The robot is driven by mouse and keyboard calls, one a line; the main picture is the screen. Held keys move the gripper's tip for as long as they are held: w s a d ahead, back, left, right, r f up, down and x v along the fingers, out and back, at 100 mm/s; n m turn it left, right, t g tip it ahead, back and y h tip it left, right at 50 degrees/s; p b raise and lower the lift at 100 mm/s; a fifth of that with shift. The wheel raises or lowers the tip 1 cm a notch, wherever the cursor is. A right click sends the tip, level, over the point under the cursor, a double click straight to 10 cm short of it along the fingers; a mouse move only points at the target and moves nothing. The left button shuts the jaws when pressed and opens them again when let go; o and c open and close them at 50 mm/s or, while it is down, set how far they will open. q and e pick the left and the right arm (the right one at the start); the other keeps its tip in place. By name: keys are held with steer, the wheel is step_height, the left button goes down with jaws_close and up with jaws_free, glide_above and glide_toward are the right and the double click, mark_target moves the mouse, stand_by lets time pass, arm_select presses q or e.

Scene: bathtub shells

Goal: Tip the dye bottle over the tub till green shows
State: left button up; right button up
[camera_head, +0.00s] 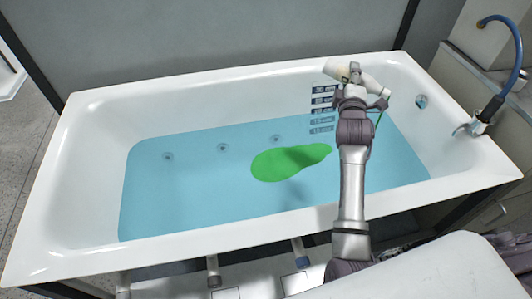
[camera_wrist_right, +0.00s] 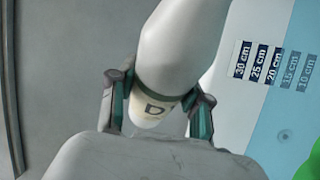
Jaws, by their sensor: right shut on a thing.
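The white tub (camera_head: 88,130) holds blue water (camera_head: 160,200). A green patch (camera_head: 275,166) spreads on the water near the middle, and its edge shows in the right wrist view (camera_wrist_right: 311,166). My right gripper (camera_head: 358,98) is over the far side of the tub, shut on the dye bottle (camera_head: 338,71). In the right wrist view the pale bottle (camera_wrist_right: 180,50), with a dark green band and a letter D, sits between the fingers (camera_wrist_right: 158,108). In the head view the bottle lies tilted, nearly sideways. Its mouth is not clear. My left gripper is not in view.
A depth scale (camera_head: 322,108) marks the far inner wall beside my right gripper. A blue hose and tap (camera_head: 478,122) stand at the right end. Grey walls rise behind the tub. The left half above the water is clear.

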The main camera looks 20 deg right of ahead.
step_height(320, 180, up, 7)
steer(key=p, duration=0.5)
steer(key=shift+f+p, duration=0.1)
steer(key=shift+p, duration=0.25)
steer(key=shift+f, duration=0.1)
steer(key=shift+p, duration=0.3)
step_height(320, 180, up, 2)
steer(key=n+g+p, duration=0.1)
steer(key=n+p, duration=0.1)
steer(key=p, duration=0.2)
steer(key=n+g+p, duration=0.1)
steer(key=n+p, duration=0.1)
steer(key=p, duration=0.2)
steer(key=n+y+p, duration=0.1)
steer(key=n+p, duration=0.1)
steer(key=p, duration=0.3)
steer(key=shift+r+g, duration=0.2)
steer(key=shift+g, duration=0.2)
steer(key=shift+f+n+p, duration=0.1)
steer(key=shift+n+p, duration=0.3)
steer(key=shift+f, duration=0.1)
